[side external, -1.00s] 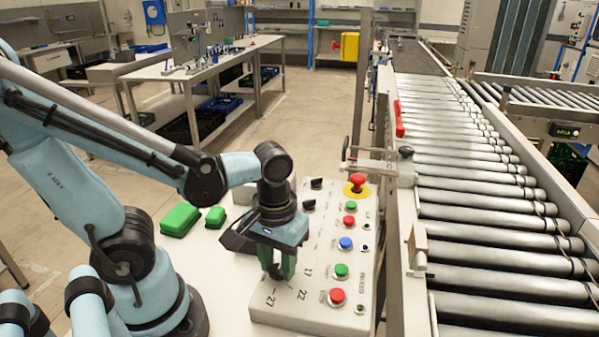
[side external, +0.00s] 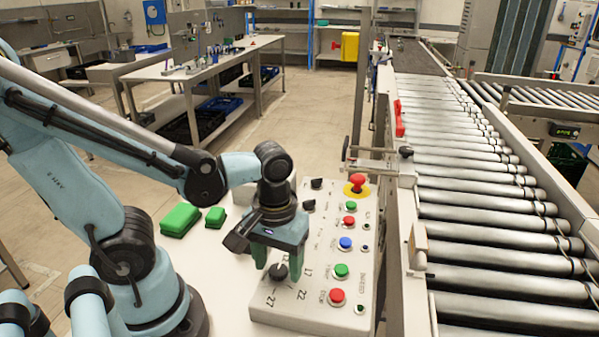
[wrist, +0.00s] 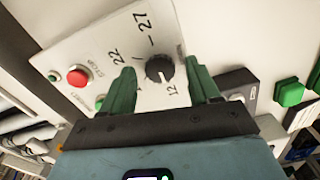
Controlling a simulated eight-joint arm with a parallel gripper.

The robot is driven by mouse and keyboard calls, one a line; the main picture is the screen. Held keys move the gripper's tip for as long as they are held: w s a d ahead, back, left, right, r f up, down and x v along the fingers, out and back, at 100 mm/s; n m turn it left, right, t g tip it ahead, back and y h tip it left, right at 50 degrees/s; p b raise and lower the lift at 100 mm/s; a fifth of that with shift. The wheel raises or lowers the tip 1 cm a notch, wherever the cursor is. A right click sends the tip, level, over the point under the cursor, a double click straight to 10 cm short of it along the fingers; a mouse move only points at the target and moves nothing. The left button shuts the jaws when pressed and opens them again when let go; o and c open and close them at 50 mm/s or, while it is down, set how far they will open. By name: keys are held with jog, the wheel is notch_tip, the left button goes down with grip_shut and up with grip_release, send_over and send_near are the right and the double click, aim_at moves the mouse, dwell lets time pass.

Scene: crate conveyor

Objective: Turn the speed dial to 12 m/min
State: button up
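The speed dial (side external: 279,271) is a black round knob on the sloping control panel (side external: 318,316), with printed numbers around it. In the wrist view the dial (wrist: 158,69) sits between my two green fingers, with 12 close below it, 22 to the left and 27 above. A pale mark seems to lie on its lower side, towards 12, but I cannot read its setting surely. My gripper (side external: 277,266) is open. Its fingers (wrist: 160,75) stand on either side of the knob with visible gaps.
Red (side external: 337,296), green (side external: 341,271) and blue (side external: 345,243) buttons line the panel beside the dial. A red emergency stop (side external: 357,183) stands at the far end. Green blocks (side external: 180,220) lie left of the panel. The roller conveyor (side external: 490,240) runs along the right.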

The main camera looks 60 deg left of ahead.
aim_at(281, 267)
jog(key=shift+r, duration=0.1)
notch_tip(281, 267, up, 12)
dwell(1.0)
jog(key=w+a+f+m+t, duration=0.2)
jog(key=w+f+m+t, duration=0.2)
jog(key=w+m+t, duration=0.3)
jog(key=shift+w+a, duration=0.35)
jog(key=shift+a, duration=0.05)
jog(key=shift+f, duration=0.1)
jog(key=shift+c, duration=0.4)
